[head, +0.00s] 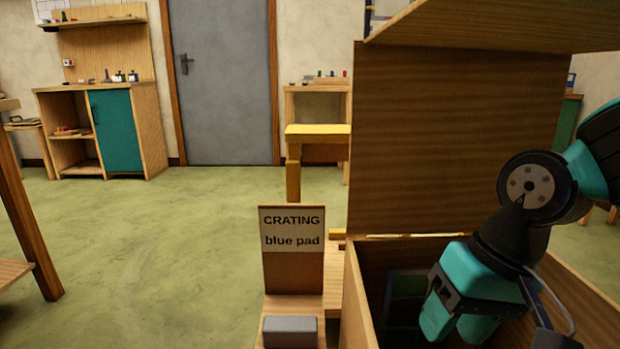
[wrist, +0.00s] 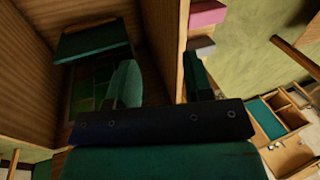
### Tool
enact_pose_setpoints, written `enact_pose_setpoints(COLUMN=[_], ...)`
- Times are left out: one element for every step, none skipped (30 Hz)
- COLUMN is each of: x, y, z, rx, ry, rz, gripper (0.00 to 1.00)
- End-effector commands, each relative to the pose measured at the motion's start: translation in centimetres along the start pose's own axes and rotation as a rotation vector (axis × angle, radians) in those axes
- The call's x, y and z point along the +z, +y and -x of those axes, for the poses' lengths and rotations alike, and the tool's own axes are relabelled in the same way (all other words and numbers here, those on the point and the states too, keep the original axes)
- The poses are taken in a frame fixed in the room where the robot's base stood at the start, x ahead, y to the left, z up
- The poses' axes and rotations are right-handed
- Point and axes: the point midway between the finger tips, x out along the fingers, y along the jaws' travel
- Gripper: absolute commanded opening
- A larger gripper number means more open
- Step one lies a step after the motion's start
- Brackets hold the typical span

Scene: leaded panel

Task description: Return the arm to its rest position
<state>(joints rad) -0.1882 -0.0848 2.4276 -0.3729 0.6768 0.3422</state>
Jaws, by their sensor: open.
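My arm reaches down from the right in the head view. My teal gripper (head: 452,322) is at the mouth of an open wooden crate (head: 357,300). A dark green block (wrist: 92,40) sits at one end.
The crate's lid (head: 450,140) stands raised behind my gripper. A sign (head: 292,230) reads "CRATING blue pad", with a grey block (head: 290,331) in front. A pink block (wrist: 207,14) is beside the crate in the wrist view. Green floor (head: 150,260) lies open to the left.

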Motion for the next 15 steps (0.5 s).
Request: enact_pose_setpoints(x=[1.7,2.6,3.9,4.8,5.7,6.9,7.9,7.5,7.3,7.2,7.2,7.1,7.0,7.0,6.9], y=[-1.0,-1.5,-2.1,-2.5,-2.9,-3.3,-3.6,-4.0,-4.2,-4.4,-4.6,-4.9,-5.1,-5.3,-5.6], z=[0.8,1.1,1.4,1.7,1.9,2.2,2.4,3.8,4.8,5.4,6.0,6.9,7.6,8.3,9.3], rx=[-0.017,-0.026,-0.038,-0.047,-0.056,-0.067,-0.076,-0.074,-0.073,-0.073,-0.073,-0.073,-0.073,-0.073,-0.073], ry=[0.003,0.001,-0.001,-0.001,0.0,-0.001,-0.001,-0.003,-0.005,-0.006,-0.006,-0.005,-0.005,-0.005,-0.005], rz=[0.113,0.179,0.265,0.33,0.392,0.476,0.538,0.53,0.522,0.521,0.52,0.519,0.518,0.518,0.517], gripper=[0.47,0.47,0.47,0.47,0.47,0.47,0.47,0.47,0.47,0.47,0.47,0.47,0.47,0.47,0.47])
